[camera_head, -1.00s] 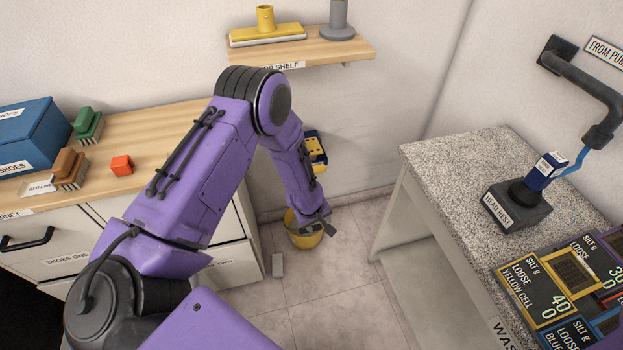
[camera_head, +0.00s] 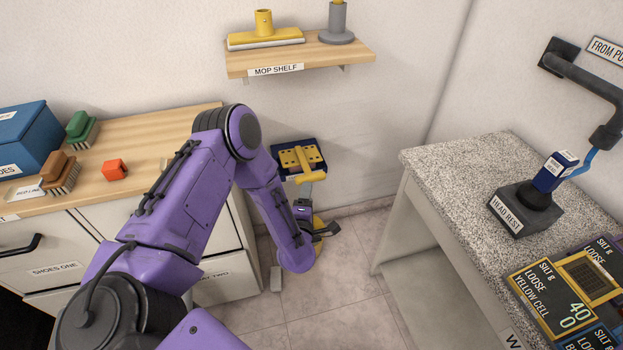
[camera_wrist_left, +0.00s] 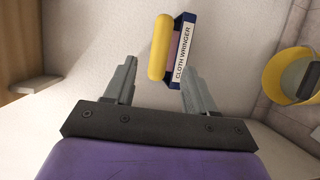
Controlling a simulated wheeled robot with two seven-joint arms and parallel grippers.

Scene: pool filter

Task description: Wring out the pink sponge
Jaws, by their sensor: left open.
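The cloth wringer (camera_head: 299,158) is a dark blue wall unit with yellow plates and a yellow handle (camera_head: 310,177). In the left wrist view its label (camera_wrist_left: 183,55) and the upright yellow handle (camera_wrist_left: 160,48) show ahead. A thin pinkish strip (camera_wrist_left: 174,48) shows beside the handle; I cannot tell whether it is the pink sponge. My left gripper (camera_wrist_left: 157,66) is open, its fingers either side of the view of the handle, apparently short of it with nothing between them. In the head view the gripper (camera_head: 304,193) is just below the wringer, partly hidden. My right gripper is not in view.
A yellow bucket (camera_wrist_left: 291,76) with a dark item inside stands right of my left gripper. The mop shelf (camera_head: 300,55) is above the wringer. A wooden-topped cabinet (camera_head: 140,145) is left; a speckled counter (camera_head: 455,165) is right. Floor between is mostly clear.

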